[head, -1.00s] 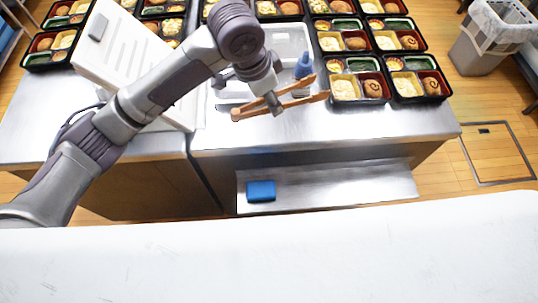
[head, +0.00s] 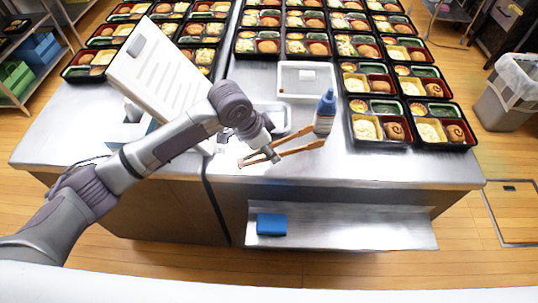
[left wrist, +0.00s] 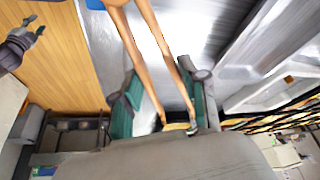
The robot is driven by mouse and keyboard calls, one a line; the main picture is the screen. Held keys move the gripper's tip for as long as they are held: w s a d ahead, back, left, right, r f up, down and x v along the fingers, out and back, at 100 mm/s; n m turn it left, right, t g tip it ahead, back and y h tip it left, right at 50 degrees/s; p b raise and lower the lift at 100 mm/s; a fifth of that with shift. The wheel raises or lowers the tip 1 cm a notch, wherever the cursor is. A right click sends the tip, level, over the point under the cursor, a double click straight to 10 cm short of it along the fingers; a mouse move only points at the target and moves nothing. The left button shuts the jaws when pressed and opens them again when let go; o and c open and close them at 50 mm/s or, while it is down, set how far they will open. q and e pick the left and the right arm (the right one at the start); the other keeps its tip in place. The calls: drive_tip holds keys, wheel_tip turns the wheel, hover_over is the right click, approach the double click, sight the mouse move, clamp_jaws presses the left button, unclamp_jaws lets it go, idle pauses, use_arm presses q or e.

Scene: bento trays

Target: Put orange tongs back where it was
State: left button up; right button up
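The orange tongs (head: 300,149) are held by my left gripper (head: 274,155) above the front part of the metal table (head: 360,168). Their tips spread apart toward the right, in front of a blue bottle. In the left wrist view the two arms of the tongs (left wrist: 140,50) run up from between the green-padded fingers of my left gripper (left wrist: 163,105).
The blue bottle (head: 325,113) stands behind the tongs. A white tray (head: 281,80) and a smaller container (head: 287,122) are beyond. Bento trays (head: 382,143) fill the right and back. A slatted white board (head: 125,70) is at left. A blue sponge (head: 271,225) lies on a lower shelf.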

sight(269, 165)
use_arm(q)
drive_tip(key=shift+f+p, duration=0.35)
drive_tip(key=shift+f, duration=1.7)
drive_tip(key=shift+f, duration=0.1)
drive_tip(key=o, duration=0.6)
drive_tip(key=v, duration=1.2)
drive_tip(key=shift+a+b, duration=0.15)
drive_tip(key=shift+b, duration=0.25)
